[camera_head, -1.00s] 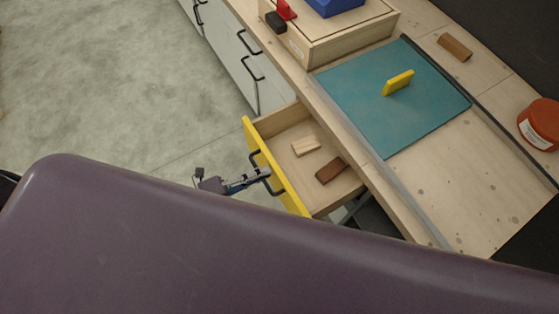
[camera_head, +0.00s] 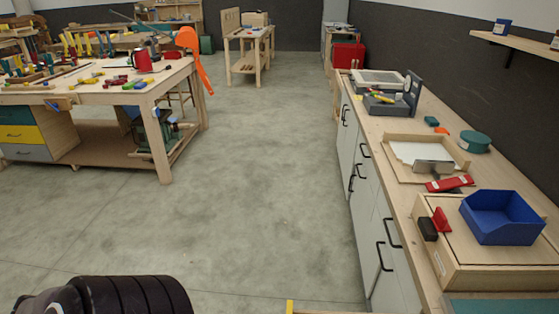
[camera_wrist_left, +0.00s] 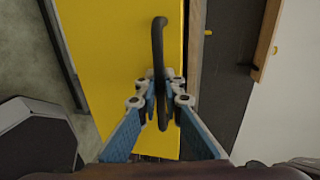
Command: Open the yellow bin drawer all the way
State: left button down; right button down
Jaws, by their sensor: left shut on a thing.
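The yellow bin drawer's front (camera_wrist_left: 108,55) fills the middle of the left wrist view. Its black bar handle (camera_wrist_left: 158,38) runs up and down across it. My left gripper (camera_wrist_left: 163,88) is shut on the handle, with a finger on each side of it. In the head view only a small yellow tip of the drawer front (camera_head: 290,307) shows at the bottom edge. The drawer's inside is out of the head view, so how far it stands open cannot be told there. My right gripper is in neither view.
A counter (camera_head: 405,195) runs along the right, above grey cabinets (camera_head: 366,205) with black handles. A blue bin (camera_head: 502,217) sits on a wooden box (camera_head: 480,274). A workbench (camera_head: 128,94) stands at left. The concrete floor between is clear.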

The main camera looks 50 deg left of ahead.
pick_arm(q)
jog(key=shift+s+a, duration=0.1)
jog(key=shift+a, duration=0.05)
jog(key=c, duration=2.3)
grip_release()
jog(key=shift+c, duration=0.2)
jog(key=v, duration=1.2)
